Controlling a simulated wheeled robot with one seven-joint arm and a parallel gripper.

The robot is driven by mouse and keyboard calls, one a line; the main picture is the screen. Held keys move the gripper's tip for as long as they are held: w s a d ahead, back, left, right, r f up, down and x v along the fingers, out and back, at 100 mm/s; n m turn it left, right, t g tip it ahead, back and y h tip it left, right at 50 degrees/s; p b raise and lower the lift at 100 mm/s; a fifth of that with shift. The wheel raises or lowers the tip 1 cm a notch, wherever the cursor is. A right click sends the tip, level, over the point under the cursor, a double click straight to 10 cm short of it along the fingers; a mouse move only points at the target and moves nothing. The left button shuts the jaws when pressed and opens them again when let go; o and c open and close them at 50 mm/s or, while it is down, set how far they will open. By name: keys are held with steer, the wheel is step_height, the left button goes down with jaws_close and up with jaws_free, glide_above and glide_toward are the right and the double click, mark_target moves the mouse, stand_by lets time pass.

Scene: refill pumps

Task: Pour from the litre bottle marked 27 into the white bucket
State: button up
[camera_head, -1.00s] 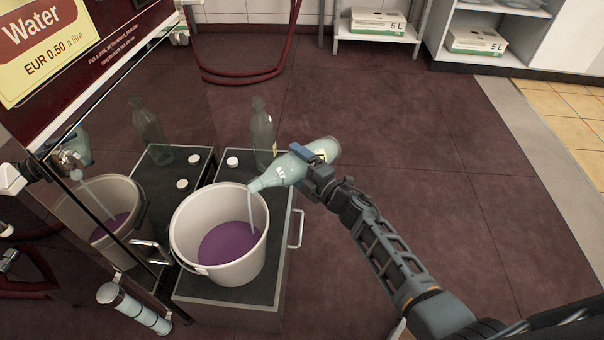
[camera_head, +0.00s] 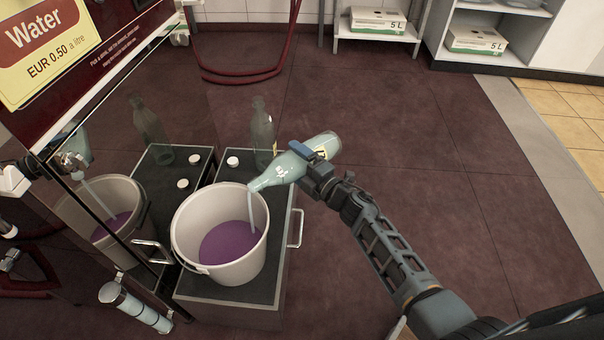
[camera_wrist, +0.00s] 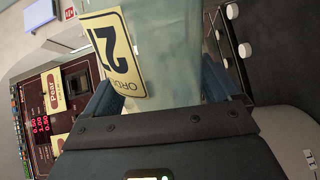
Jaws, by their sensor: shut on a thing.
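My gripper (camera_head: 318,172) is shut on the litre bottle (camera_head: 284,170), a pale glass bottle with a yellow label. In the wrist view the label (camera_wrist: 113,53) reads 27, and the bottle (camera_wrist: 170,50) sits between the fingers. The bottle is tipped with its neck to the left and down, its mouth just above the right rim of the white bucket (camera_head: 186,222). A pale stream (camera_head: 251,206) runs from the mouth into the bucket. Purple liquid (camera_head: 230,241) covers the bucket's bottom.
The bucket stands on a dark-topped stand (camera_head: 240,291) with side handles. A second, upright glass bottle (camera_head: 262,133) stands behind, with a white cap (camera_head: 232,161) near it. The mirror-like machine front (camera_head: 120,150) is close on the left. Open floor lies to the right.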

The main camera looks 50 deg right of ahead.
steer(key=shift+w+r, duration=0.1)
steer(key=shift+r, duration=0.25)
steer(key=shift+r, duration=0.2)
steer(key=shift+r+n+p, duration=0.1)
steer(key=shift+n+p, duration=0.2)
steer(key=shift+n, duration=0.1)
steer(key=shift+r, duration=0.15)
steer(key=shift+r, duration=0.2)
steer(key=shift+r+n+p, duration=0.15)
steer(key=shift+n+p, duration=0.2)
steer(key=shift+n, duration=0.05)
steer(key=shift+r, duration=0.1)
